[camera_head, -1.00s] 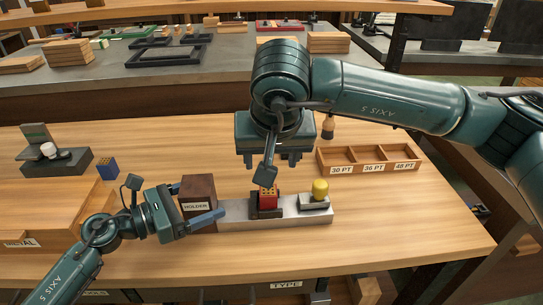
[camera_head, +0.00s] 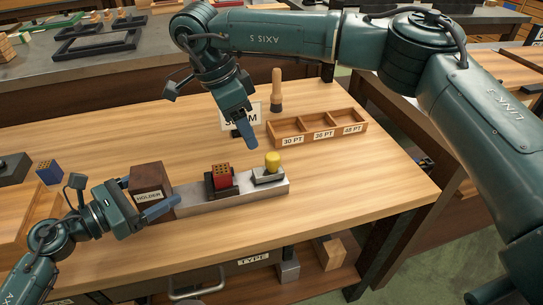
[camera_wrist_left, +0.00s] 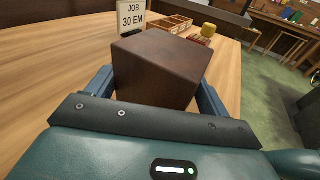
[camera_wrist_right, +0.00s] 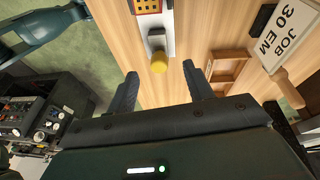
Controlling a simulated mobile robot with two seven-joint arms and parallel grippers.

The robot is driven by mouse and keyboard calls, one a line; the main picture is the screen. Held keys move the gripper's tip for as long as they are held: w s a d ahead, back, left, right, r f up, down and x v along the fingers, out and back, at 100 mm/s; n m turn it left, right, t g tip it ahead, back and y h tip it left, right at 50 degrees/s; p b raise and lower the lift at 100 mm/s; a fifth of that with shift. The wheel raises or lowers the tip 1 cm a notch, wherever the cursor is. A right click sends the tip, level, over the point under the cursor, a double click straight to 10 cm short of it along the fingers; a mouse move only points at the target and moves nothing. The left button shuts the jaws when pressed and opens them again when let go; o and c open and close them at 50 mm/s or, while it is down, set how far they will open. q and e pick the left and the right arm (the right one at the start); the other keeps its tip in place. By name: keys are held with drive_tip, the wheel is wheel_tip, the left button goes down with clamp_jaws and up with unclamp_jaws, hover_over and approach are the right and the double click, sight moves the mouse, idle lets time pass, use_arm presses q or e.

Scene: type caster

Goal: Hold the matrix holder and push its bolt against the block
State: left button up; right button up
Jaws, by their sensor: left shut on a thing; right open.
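The matrix holder is a grey metal bar (camera_head: 205,203) joined to a dark wooden block labelled HOLDER (camera_head: 148,175) at its left end. A red matrix block (camera_head: 221,179) sits in a dark seat on the bar. To its right, a bolt with a yellow knob (camera_head: 272,161) stands on a small metal slide, with a gap between it and the red block. My left gripper (camera_head: 146,198) is shut on the wooden block, one finger on each side, also in the left wrist view (camera_wrist_left: 158,75). My right gripper (camera_head: 246,135) is open and empty above the bolt; the knob (camera_wrist_right: 159,62) shows between its fingers.
A tray (camera_head: 318,132) with three compartments marked 30, 36 and 48 PT stands behind the bar. A JOB 30 EM sign (camera_wrist_right: 285,37) and a wooden-handled tool (camera_head: 277,92) stand near it. A blue block (camera_head: 48,172) lies at the left. The table right of the bar is clear.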

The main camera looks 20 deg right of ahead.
sight(272, 155)
drive_tip(key=d+f+m, duration=0.1)
drive_tip(key=f+m, duration=0.1)
drive_tip(key=m, duration=0.1)
drive_tip(key=d+f+m+g, duration=0.1)
drive_tip(key=d+f+m, duration=0.1)
drive_tip(key=f+m, duration=0.1)
drive_tip(key=s+d+f+m+g, duration=0.1)
drive_tip(key=d+f+m, duration=0.1)
drive_tip(key=f+m, duration=0.1)
drive_tip(key=shift+s+d+f+m, duration=0.1)
drive_tip(key=shift+d+f+m, duration=0.15)
drive_tip(key=shift+m, duration=0.25)
